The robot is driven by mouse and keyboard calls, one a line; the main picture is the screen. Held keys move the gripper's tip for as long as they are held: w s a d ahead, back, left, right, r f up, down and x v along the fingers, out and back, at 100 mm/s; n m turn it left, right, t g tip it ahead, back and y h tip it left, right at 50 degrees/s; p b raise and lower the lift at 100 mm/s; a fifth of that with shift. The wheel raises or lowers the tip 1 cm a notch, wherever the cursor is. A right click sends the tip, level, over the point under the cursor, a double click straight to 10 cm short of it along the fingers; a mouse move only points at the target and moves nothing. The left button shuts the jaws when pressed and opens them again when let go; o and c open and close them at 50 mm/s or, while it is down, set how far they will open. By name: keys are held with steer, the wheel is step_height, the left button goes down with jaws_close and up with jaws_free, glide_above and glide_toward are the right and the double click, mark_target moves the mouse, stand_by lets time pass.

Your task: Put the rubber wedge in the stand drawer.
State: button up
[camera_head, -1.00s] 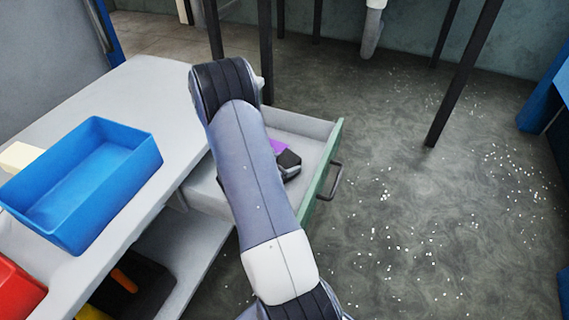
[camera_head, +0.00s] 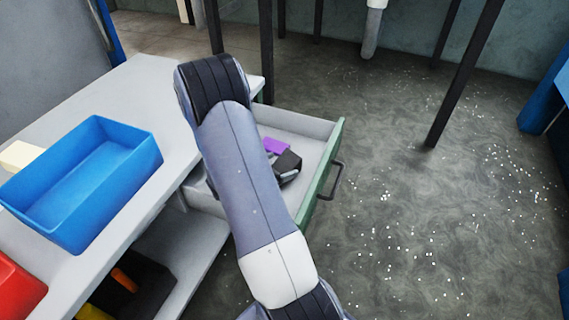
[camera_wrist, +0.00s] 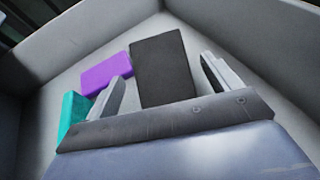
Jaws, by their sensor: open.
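The stand drawer (camera_head: 327,170) is pulled open, with a green front and pale grey inside; its walls also show in the wrist view (camera_wrist: 245,40). A black block (camera_wrist: 163,72), which looks like the rubber wedge, lies on the drawer floor. My gripper (camera_wrist: 164,68) is open and low inside the drawer, one finger on each side of the black block, with gaps showing beside it. In the head view my arm hides part of the drawer, and a dark shape by the purple block cannot be clearly told as gripper or wedge.
A purple block (camera_wrist: 106,71) and a teal block (camera_wrist: 72,112) lie left of my gripper in the drawer; the teal one is close to the left finger. A blue bin (camera_head: 85,185) and part of a red bin (camera_head: 18,290) stand on the grey stand top (camera_head: 150,90).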

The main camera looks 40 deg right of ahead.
steer(key=v, duration=0.8)
steer(key=shift+a+r, duration=0.1)
steer(key=shift+a, duration=0.3)
steer(key=shift+o, duration=0.4)
